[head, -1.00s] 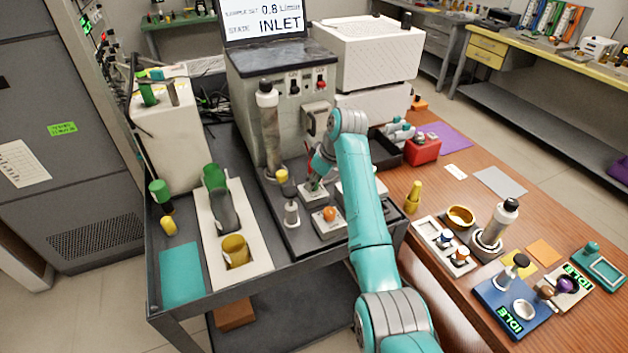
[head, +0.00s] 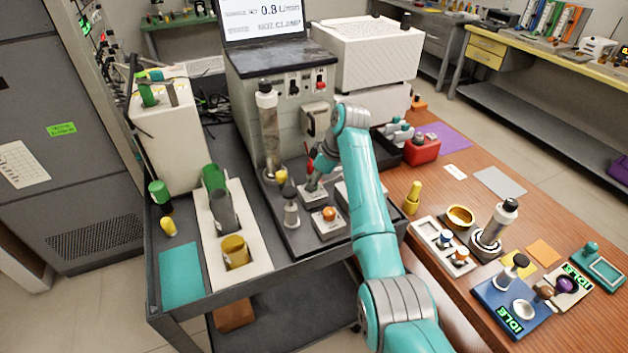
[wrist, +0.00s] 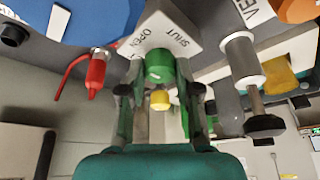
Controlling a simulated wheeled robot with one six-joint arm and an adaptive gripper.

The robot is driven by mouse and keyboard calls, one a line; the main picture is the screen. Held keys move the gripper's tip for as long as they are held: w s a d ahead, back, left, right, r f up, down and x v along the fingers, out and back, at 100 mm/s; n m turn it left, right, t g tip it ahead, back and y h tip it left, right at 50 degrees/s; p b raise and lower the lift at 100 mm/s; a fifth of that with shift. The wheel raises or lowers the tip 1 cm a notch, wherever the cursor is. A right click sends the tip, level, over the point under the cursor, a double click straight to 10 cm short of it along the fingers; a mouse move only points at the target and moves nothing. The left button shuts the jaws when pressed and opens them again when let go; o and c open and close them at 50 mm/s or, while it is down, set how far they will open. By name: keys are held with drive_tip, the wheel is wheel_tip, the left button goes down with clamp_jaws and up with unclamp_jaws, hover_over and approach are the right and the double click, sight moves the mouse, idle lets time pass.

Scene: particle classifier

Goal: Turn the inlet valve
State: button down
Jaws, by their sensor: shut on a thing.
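The inlet valve shows in the wrist view as a green knob (wrist: 159,67) with a yellow end (wrist: 160,100), in front of a white block (wrist: 162,32) marked SHUT and OPEN. My gripper (wrist: 160,92) is shut on the green knob, one finger on each side. In the head view my gripper (head: 315,176) reaches down to a small white block (head: 311,196) on the dark cart. There, my gripper and arm hide most of the knob. I cannot tell the knob's exact angle against the marks.
On the cart, a grey-capped post (head: 290,206) and an orange knob (head: 329,213) are near my gripper. A screen (head: 262,20) reads 0.8 L/min.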

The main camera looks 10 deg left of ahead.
drive_tip(key=c, duration=0.8)
unclamp_jaws()
drive_tip(key=v, duration=1.2)
